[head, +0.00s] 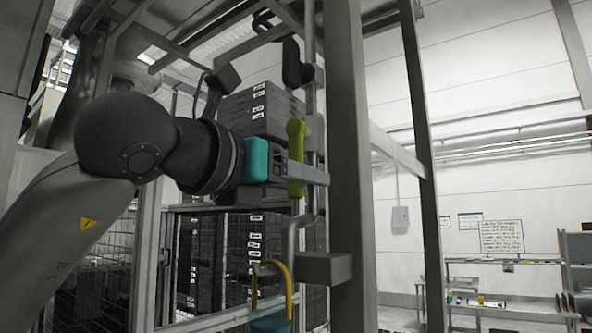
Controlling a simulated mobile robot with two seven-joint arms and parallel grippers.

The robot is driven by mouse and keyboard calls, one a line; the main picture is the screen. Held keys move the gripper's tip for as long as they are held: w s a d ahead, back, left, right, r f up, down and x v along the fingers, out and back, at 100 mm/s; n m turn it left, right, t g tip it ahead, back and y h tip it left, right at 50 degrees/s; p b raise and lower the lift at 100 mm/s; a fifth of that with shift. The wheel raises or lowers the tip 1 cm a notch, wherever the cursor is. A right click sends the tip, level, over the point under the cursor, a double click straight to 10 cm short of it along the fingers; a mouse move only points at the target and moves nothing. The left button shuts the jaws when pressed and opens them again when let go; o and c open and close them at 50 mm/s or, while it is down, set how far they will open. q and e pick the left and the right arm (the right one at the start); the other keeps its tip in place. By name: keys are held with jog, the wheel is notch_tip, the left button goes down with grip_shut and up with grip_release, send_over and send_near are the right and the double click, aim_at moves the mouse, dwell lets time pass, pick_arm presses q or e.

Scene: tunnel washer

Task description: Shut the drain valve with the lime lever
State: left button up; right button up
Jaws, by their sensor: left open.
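The lime lever (296,140) stands upright beside a thin grey vertical pipe (312,100), near the middle of the head view. My left gripper (308,172) comes in from the left at the lever's height. Its jaws are open, and a light grey finger reaches across the lower part of the lever. I cannot tell whether the finger touches the lever; the other finger is mostly hidden. The valve body behind the lever is largely hidden. My right gripper is not in view.
A thick grey post (347,130) stands just right of the pipe. A yellow curved handle (289,280) with a blue part shows below the gripper. Dark stacked crates (262,112) are behind. A shelf bench (500,307) stands far right.

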pick_arm(q)
jog(key=shift+c, duration=0.3)
grip_shut()
dwell(1.1)
